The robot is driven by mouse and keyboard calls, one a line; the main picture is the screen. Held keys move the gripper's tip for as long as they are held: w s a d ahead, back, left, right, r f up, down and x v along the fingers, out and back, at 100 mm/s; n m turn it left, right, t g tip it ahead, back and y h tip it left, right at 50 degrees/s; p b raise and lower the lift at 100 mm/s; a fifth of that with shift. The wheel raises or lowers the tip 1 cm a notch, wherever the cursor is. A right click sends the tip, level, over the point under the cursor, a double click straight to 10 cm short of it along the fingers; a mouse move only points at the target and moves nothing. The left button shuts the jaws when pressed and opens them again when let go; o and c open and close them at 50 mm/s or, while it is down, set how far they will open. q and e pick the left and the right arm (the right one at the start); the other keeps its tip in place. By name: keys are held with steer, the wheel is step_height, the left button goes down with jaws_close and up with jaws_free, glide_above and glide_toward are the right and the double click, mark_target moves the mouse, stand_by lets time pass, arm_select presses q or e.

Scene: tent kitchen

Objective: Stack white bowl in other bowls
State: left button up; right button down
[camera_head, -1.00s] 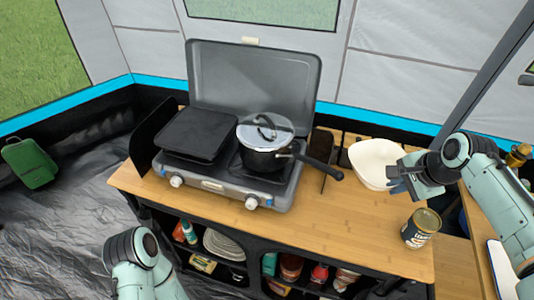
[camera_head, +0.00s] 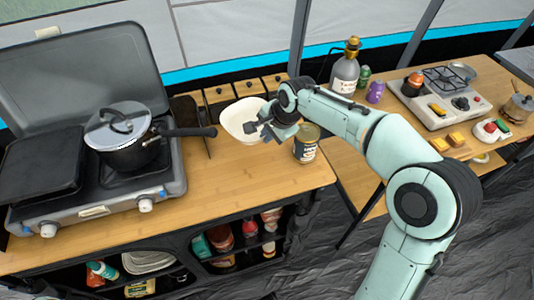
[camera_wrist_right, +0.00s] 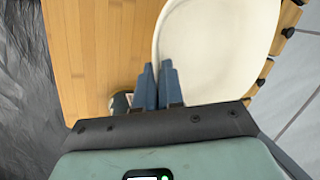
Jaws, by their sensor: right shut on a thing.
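The white bowl (camera_head: 240,115) is at the back right of the wooden counter, upright or nearly so. My right gripper (camera_head: 268,132) is shut on its near right rim. In the right wrist view the blue fingers (camera_wrist_right: 158,85) are closed together at the edge of the bowl (camera_wrist_right: 215,45). I cannot tell whether the bowl touches the counter or is slightly raised. A stack of white dishes (camera_head: 150,262) sits on the shelf below the counter; I cannot tell if they are bowls or plates. My left gripper is out of view.
A can (camera_head: 306,145) stands just right of the bowl. A camp stove (camera_head: 100,205) with a lidded pot (camera_head: 125,150) fills the counter's left side. The shelf below holds several bottles and cans. A second table (camera_head: 390,125) with a small cooker and food stands at the right.

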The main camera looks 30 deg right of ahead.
step_height(320, 180, down, 8)
steer(key=shift+w+r+b, duration=0.1)
steer(key=shift+r+b, duration=0.1)
steer(key=shift+b, duration=0.15)
steer(key=c, duration=1.7)
jaws_free()
steer(key=shift+f, duration=0.25)
steer(key=o, duration=0.4)
steer(key=shift+r, duration=0.1)
steer(key=shift+o, duration=0.2)
